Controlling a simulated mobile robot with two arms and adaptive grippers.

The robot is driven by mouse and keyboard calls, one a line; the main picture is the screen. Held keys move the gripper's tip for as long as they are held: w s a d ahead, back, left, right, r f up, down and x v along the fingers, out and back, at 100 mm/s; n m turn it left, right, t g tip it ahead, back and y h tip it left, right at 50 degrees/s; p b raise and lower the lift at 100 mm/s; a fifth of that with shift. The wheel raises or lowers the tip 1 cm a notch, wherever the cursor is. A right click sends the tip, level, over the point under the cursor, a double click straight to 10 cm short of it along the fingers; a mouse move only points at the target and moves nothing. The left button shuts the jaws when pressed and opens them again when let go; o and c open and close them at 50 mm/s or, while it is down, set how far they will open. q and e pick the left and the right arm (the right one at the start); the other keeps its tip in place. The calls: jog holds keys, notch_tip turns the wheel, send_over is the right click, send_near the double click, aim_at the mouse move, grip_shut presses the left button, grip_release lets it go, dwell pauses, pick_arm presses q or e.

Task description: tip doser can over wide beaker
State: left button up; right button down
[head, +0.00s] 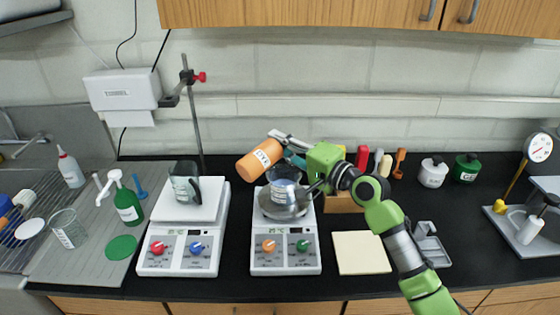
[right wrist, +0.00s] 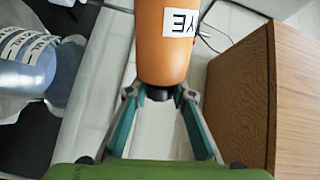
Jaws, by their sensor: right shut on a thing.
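The orange doser can (head: 260,160) with a white label is tilted in the head view, its far end pointing down and left. My right gripper (head: 280,141) is shut on its dark, narrow end, which shows between the fingers in the right wrist view (right wrist: 160,92). A clear beaker (head: 284,191) with a label and bluish contents stands in a metal pan on the right-hand hotplate, just below and right of the can. A labelled clear vessel shows at the left edge of the right wrist view (right wrist: 25,65). The can's opening and any flow cannot be made out. My left gripper is out of view.
A dark jug (head: 185,183) stands on the left-hand hotplate (head: 183,250), near a clamp stand (head: 194,120). Another beaker (head: 68,229) and a green bottle (head: 128,206) are farther left. A wooden block (head: 343,202) with tools stands behind my right arm. A cream pad (head: 361,253) lies in front.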

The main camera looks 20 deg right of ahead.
jog(key=r+n, duration=0.3)
jog(key=n, duration=0.1)
jog(key=r+n+b, duration=0.1)
jog(key=r+n, duration=0.2)
jog(key=n, duration=0.1)
jog(key=d+r+n+b, duration=0.1)
jog(key=r+n, duration=0.2)
jog(key=n, duration=0.2)
jog(key=shift+w+d+r, duration=0.1)
jog(key=shift+w+r, duration=0.15)
jog(key=shift+w, duration=0.05)
jog(key=shift+w+d+r+n, duration=0.1)
jog(key=shift+r+n, duration=0.6)
jog(key=shift+n, duration=0.7)
jog(key=shift+f, duration=0.1)
